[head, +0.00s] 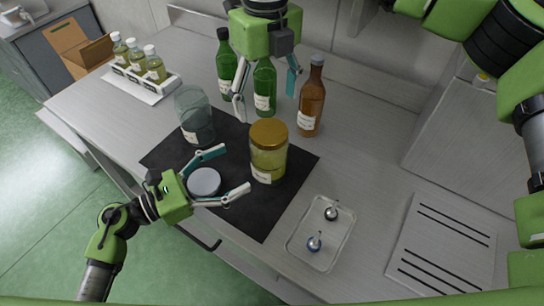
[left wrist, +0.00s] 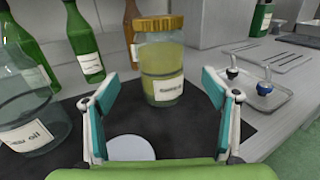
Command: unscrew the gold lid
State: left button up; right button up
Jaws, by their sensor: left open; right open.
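The gold lid (head: 268,133) sits on top of a jar of yellow-green oil (head: 267,164) that stands upright on a black mat (head: 254,219). The lid (left wrist: 158,24) and jar (left wrist: 162,70) also show in the left wrist view, straight ahead between my fingers. My left gripper (head: 237,172) is open and empty, low over the mat, its fingers pointing at the jar without closing on it. My right gripper (head: 266,92) is open above and behind the jar, fingers pointing down around a green bottle (head: 264,88); I cannot tell whether it touches the bottle.
A white disc (head: 204,182) lies on the mat by my left gripper. An empty glass jar (head: 195,122) stands left. Another green bottle (head: 227,70) and a brown bottle (head: 311,100) stand behind. A clear tray (head: 297,256) with two small stoppers lies front right.

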aim_at(267, 151)
pick_arm(q)
jog(key=x, duration=1)
pick_arm(e)
jog(key=shift+d, duration=0.15)
pick_arm(q)
grip_shut()
pick_arm(e)
jog(key=m, duration=0.5)
jog(key=shift+m, duration=0.4)
jog(key=m, duration=0.3)
jog(key=shift+m, duration=0.3)
jog(key=m, duration=0.4)
jog(key=shift+f, duration=4.05)
